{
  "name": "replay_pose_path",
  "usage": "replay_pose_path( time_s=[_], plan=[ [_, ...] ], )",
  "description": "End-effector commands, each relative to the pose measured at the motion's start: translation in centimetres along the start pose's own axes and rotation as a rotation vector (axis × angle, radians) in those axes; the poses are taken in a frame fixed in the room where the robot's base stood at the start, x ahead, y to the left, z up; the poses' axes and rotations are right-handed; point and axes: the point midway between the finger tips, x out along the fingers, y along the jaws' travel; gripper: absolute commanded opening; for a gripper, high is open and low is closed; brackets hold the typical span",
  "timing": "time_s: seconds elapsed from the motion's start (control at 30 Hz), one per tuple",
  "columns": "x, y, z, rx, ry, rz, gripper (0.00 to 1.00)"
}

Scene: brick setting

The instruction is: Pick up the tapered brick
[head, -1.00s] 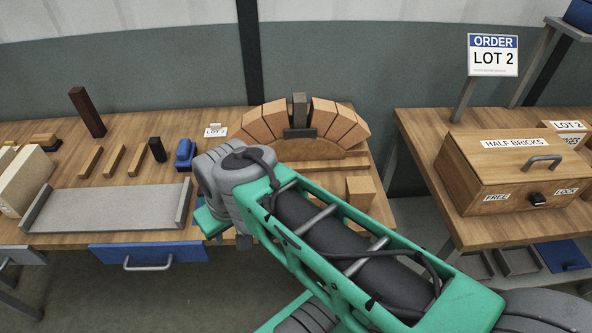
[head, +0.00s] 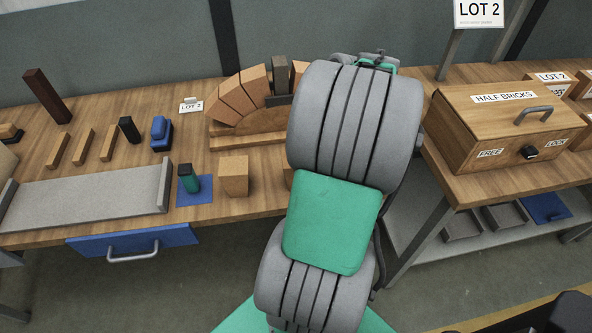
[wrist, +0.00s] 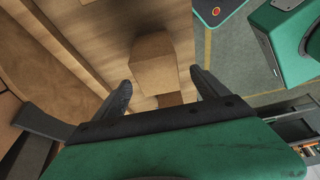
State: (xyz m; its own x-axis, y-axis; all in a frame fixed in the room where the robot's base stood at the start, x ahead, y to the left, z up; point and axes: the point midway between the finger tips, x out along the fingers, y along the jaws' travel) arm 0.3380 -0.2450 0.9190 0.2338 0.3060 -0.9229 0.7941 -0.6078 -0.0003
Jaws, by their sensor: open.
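A light-brown block that looks like the tapered brick (wrist: 153,65) lies on the wooden table in the wrist view, ahead of the gap between my fingers. In the head view, one tan block (head: 234,175) stands near the table's front edge, and another (head: 288,178) is mostly hidden behind my arm. I cannot tell which matches which. My gripper (wrist: 160,90) is open and empty, its two dark fingers apart; my arm hides it in the head view.
A HALF BRICKS box (head: 500,125) is on the right table.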

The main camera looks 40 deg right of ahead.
Motion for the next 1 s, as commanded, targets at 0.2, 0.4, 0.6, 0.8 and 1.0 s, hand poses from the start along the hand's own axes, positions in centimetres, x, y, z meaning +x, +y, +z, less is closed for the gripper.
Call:
replay_pose_path(
  time_s=[0.2, 0.4, 0.6, 0.8, 1.0],
  plan=[
    [3.7, 0.2, 0.4, 0.002, 0.000, -0.004, 0.84],
    [5.6, 0.3, 0.4, 0.002, -0.003, 0.001, 0.84],
    [5.6, 0.3, 0.4, 0.002, -0.003, 0.002, 0.80],
    [5.6, 0.3, 0.4, 0.002, -0.003, 0.001, 0.64],
    [5.5, 0.3, 0.4, 0.002, -0.003, 0.001, 0.48]
  ],
)
